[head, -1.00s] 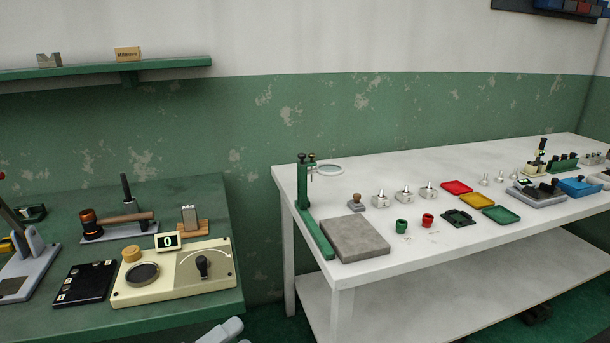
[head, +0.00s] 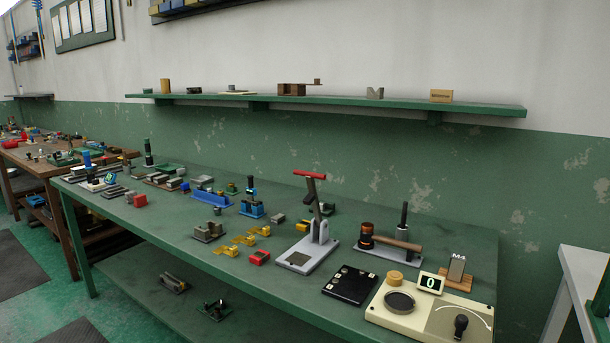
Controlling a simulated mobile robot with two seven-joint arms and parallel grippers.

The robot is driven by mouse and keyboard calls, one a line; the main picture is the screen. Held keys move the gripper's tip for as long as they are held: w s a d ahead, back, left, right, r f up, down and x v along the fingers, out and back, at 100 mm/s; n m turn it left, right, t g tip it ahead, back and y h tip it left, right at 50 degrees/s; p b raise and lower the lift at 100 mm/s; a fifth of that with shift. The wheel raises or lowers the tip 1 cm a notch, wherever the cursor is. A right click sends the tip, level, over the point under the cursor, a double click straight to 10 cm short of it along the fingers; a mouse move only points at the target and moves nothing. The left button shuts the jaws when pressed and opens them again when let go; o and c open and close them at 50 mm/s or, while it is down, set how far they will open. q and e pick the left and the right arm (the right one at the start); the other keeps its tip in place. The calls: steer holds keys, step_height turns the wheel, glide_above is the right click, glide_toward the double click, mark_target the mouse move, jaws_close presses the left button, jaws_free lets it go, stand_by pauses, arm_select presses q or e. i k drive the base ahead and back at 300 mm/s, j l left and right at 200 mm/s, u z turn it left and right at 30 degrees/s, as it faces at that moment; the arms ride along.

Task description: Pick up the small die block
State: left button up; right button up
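I cannot tell for sure which thing is the small die block. A small grey metal block marked M4 (head: 457,267) stands upright on a wooden base (head: 455,283) at the right end of the green bench (head: 300,232). Several other small blocks lie farther left, among them a grey block on a dark plate (head: 208,230) and a small grey block (head: 278,218) near the middle. Neither of my grippers is in view.
A cream device with a dial and display (head: 428,312), a black plate (head: 350,285), a wooden-handled tool (head: 390,242) and a red-handled press (head: 312,225) crowd the right half. A green shelf (head: 330,102) runs above. A white table (head: 578,285) stands at the right.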

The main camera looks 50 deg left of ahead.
mark_target(150, 177)
steer(key=u, duration=2.5)
steer(key=i+j+u, duration=0.1)
steer(key=i+j, duration=0.05)
